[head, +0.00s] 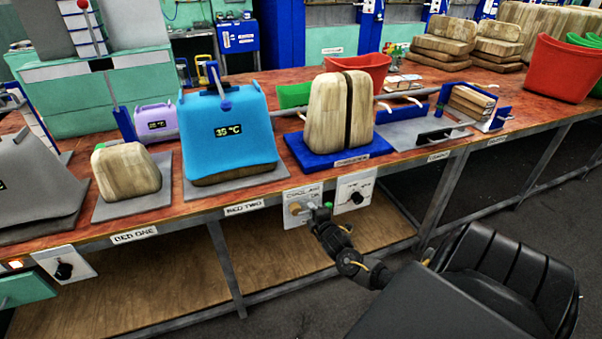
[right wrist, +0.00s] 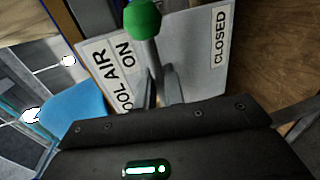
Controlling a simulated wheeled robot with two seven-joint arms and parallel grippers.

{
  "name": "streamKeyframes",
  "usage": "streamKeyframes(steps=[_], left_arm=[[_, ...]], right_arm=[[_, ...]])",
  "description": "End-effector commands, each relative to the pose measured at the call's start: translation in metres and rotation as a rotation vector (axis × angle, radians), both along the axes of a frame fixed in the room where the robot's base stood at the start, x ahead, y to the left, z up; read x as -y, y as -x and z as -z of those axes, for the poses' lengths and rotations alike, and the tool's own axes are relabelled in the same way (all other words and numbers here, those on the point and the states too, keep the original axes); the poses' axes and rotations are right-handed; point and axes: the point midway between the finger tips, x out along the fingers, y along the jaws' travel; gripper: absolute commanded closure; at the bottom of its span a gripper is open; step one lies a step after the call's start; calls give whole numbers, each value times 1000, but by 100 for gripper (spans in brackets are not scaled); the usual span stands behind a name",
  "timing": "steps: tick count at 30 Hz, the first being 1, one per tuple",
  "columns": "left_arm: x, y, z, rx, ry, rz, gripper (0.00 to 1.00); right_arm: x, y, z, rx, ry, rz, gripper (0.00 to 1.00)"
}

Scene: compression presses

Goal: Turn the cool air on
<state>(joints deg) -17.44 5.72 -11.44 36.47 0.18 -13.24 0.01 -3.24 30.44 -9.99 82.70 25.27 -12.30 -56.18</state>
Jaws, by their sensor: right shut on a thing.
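The white cool air panel (head: 291,193) is on the table's front edge, below the blue stand. A brass-coloured valve (head: 296,208) sits on it. Its lever has a green ball knob (head: 328,205). In the right wrist view the green knob (right wrist: 142,18) stands out above my fingers, and the panel (right wrist: 195,60) behind reads "ON" and "CLOSED". The lever crosses between these words; I cannot tell its exact setting. My right gripper (head: 320,214) is shut on the lever; it also shows in the right wrist view (right wrist: 158,95). My left gripper is not in view.
A white panel with a black knob (head: 355,190) is just right of the cool air panel. A blue press cover (head: 225,150) reading 35 °C and a split wooden form (head: 325,115) stand above on the table (head: 290,80). A wooden shelf (head: 180,280) lies below.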

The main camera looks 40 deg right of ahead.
Motion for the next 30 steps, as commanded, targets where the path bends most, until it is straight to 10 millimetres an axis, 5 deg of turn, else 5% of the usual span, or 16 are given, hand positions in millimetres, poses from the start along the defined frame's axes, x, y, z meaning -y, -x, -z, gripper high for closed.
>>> streamKeyframes(steps=[14,15,18,30], left_arm=[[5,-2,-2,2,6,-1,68],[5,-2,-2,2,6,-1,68],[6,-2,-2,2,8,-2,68],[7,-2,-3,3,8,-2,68]], right_arm=[[4,3,-3,1,14,7,100],[4,3,-3,1,13,7,86],[4,3,-3,0,13,7,73],[-1,12,-3,-3,10,6,73]])
